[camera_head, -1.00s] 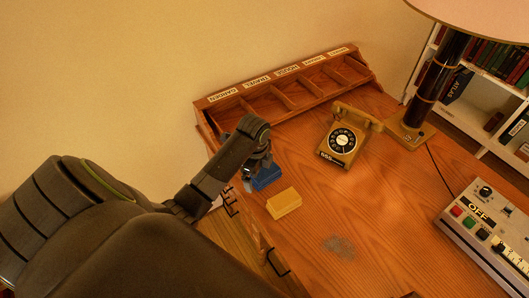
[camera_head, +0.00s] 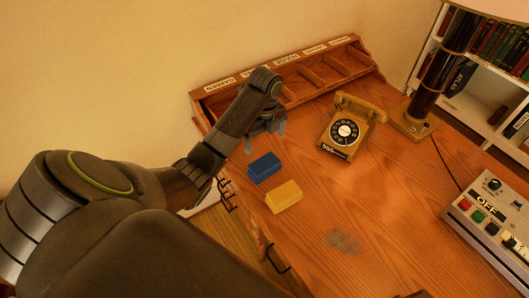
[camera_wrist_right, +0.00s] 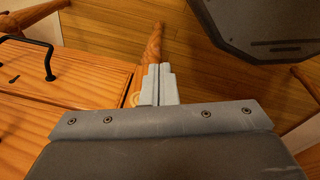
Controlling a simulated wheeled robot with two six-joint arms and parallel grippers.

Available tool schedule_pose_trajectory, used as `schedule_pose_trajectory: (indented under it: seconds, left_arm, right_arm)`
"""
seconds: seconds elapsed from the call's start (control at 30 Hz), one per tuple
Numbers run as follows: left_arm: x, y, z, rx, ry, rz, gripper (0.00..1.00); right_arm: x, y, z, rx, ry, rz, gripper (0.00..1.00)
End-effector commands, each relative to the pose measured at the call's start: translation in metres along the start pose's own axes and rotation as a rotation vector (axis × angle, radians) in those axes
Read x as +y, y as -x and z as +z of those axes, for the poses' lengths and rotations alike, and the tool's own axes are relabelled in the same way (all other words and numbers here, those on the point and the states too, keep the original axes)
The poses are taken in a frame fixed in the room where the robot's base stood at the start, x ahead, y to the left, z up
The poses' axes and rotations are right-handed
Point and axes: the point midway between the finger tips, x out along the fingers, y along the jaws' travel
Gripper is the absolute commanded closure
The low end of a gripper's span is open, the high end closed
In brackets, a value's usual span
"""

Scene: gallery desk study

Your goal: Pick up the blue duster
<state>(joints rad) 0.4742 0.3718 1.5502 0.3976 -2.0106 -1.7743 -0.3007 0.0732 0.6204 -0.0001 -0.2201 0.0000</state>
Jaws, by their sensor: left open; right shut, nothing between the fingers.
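The blue duster (camera_head: 264,167) is a small blue block lying on the wooden desk in the head view, just behind a yellow block. My left gripper (camera_head: 266,146) is open and empty above and behind the blue duster, with its fingers pointing down. A gap shows between its fingers and the duster. My right gripper (camera_wrist_right: 158,84) shows in the right wrist view with its fingers shut together and nothing between them. It is over the wooden floor beside the desk's drawer fronts. The duster is not in that view.
The yellow block (camera_head: 284,196) lies close in front of the duster. A labelled compartment rack (camera_head: 205,92) lines the desk's back edge. A rotary telephone (camera_head: 345,132), a lamp base (camera_head: 414,122) and a control box (camera_head: 490,222) stand to the right. The desk has a grey smudge (camera_head: 343,242).

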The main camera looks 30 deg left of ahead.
Motion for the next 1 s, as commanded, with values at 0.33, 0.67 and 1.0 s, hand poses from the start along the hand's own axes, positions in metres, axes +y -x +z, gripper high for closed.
schedule_pose_trajectory:
  seconds: [0.33, 0.67, 1.0]
  left_arm:
    - [0.0, -0.046, 0.0, 0.0, 0.001, 0.0, 0.0]
    - [0.0, -0.071, 0.001, 0.0, 0.001, -0.001, 0.0]
    - [-0.001, -0.108, 0.005, 0.002, 0.002, 0.003, 0.0]
  right_arm:
    - [-0.002, -0.045, 0.005, 0.0, 0.001, 0.002, 1.0]
    - [0.001, -0.071, 0.008, 0.0, 0.003, 0.007, 1.0]
    - [0.001, -0.075, 0.008, 0.0, 0.003, 0.008, 1.0]
